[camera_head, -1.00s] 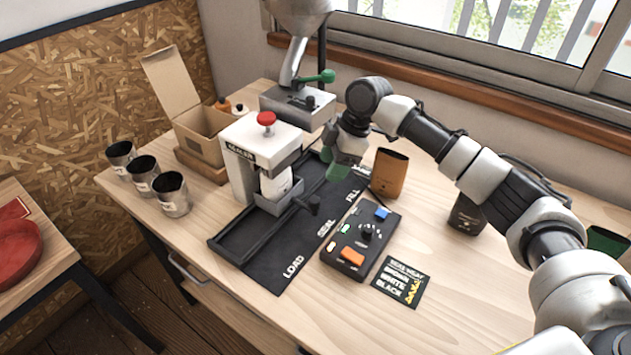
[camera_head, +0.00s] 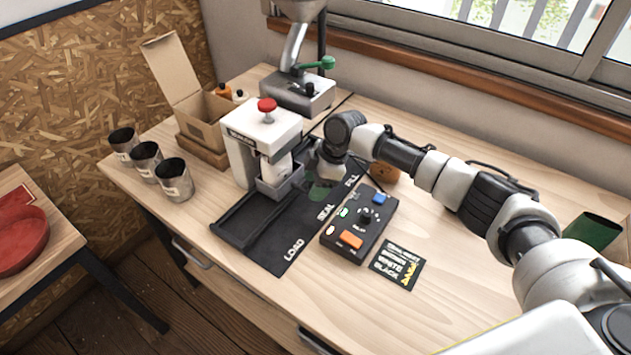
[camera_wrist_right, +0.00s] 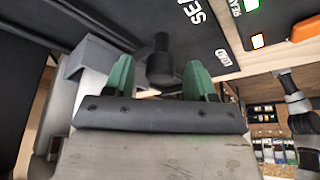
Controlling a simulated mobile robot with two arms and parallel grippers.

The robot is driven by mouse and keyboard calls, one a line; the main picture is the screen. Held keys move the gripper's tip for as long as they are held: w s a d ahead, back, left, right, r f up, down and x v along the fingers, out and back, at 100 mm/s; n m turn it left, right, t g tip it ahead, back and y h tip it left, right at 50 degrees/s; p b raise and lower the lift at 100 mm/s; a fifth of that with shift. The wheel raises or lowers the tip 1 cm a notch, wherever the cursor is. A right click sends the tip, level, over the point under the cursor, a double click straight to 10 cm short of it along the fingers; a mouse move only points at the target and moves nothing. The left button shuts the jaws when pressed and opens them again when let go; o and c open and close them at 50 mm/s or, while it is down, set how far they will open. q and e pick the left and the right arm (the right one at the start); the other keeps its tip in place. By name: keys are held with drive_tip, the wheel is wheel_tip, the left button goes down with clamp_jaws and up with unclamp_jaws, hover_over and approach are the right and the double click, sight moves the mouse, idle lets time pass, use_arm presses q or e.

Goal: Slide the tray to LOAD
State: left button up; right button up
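The grey tray (camera_head: 281,188) sits on the black track at the SEAL station, under the white sealer (camera_head: 245,150), with a white bag (camera_head: 279,172) standing in it. In the right wrist view the tray (camera_wrist_right: 85,57) is at the left and its black knob (camera_wrist_right: 161,62) stands between my green fingertips. My right gripper (camera_head: 318,190) is beside the tray in the head view and hides the knob there. In the wrist view the right gripper (camera_wrist_right: 159,78) is open, with gaps on both sides of the knob. My left gripper is in neither view.
The track's LOAD end (camera_head: 258,238) is empty. A control box (camera_head: 350,238) and a label card (camera_head: 397,266) lie right of the track. Several metal cups (camera_head: 174,180) stand at the left edge. My right arm partly hides a brown bag (camera_head: 384,173).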

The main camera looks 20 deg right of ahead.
clamp_jaws()
drive_tip(key=shift+s+a+r, duration=0.1)
drive_tip(key=shift+s+a, duration=0.05)
drive_tip(key=shift+a, duration=0.05)
drive_tip(key=s+a+p, duration=0.2)
drive_tip(key=a, duration=0.1)
drive_tip(key=s+a+p, duration=0.2)
drive_tip(key=s+a, duration=0.1)
drive_tip(key=s+a+p, duration=0.2)
drive_tip(key=a, duration=0.1)
drive_tip(key=shift+s+a+p, duration=0.3)
drive_tip(key=shift+a, duration=0.05)
drive_tip(key=shift+s+a, duration=0.2)
drive_tip(key=shift+a, duration=0.05)
drive_tip(key=shift+o, duration=0.2)
unclamp_jaws()
drive_tip(key=shift+s+a, duration=0.1)
drive_tip(key=shift+a, duration=0.05)
